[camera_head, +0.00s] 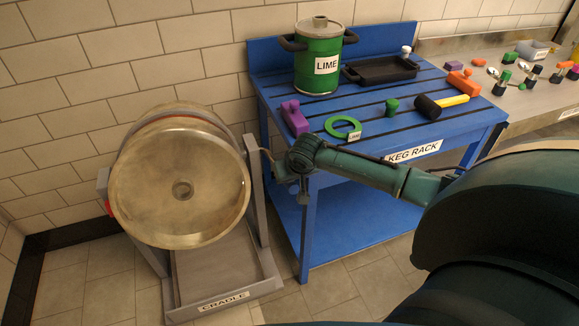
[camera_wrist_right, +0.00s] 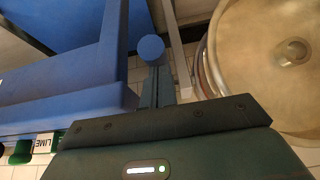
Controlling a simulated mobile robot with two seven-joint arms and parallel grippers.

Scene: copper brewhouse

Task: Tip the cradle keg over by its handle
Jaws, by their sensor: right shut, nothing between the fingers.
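The cradle keg (camera_head: 181,185) is a large brass-coloured drum lying on its side with its round end facing me. It hangs between the uprights of a grey cradle (camera_head: 268,268) labelled CRADLE. In the right wrist view the keg (camera_wrist_right: 270,75) fills the right side. A thin bent handle rod (camera_head: 268,158) shows by the right upright, partly hidden by my arm. My right gripper (camera_head: 303,195) is shut and empty, beside that upright. In the wrist view a round blue knob (camera_wrist_right: 151,48) shows at its fingertips (camera_wrist_right: 157,80); I cannot tell whether they touch. My left gripper is out of view.
The blue keg rack (camera_head: 425,151) stands close right of the cradle. A cluttered counter (camera_head: 549,100) stands further right. The tiled wall is behind.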

